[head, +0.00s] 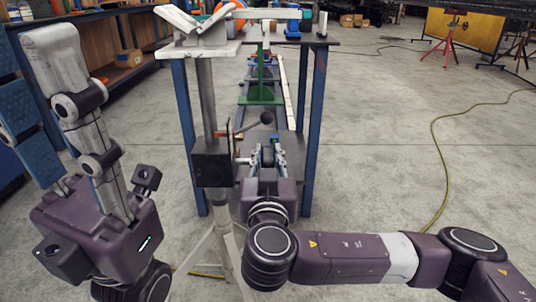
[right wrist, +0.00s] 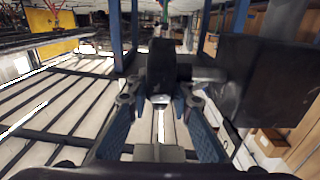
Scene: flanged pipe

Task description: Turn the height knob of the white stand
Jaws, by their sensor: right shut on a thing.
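The white stand has a V-shaped top (head: 200,32) on a grey post (head: 205,95), with a black block (head: 211,163) lower down. My right gripper (head: 266,150) is just right of this block. In the right wrist view, its blue-padded fingers are shut on a dark knob (right wrist: 160,65), whose short shaft (right wrist: 207,74) runs right to the black block (right wrist: 262,82). The fingers mostly hide the knob in the head view. A ball-ended lever (head: 266,118) sticks out above the block. My left gripper (head: 28,75) is raised at the far left, apart from the stand, with its fingers spread and empty.
A workbench with blue legs (head: 313,125) stands behind the stand. A green holder (head: 262,95) is beneath it. Wooden shelves (head: 125,62) are at the left. A yellow hose (head: 436,140) lies on the right floor, which is otherwise largely clear.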

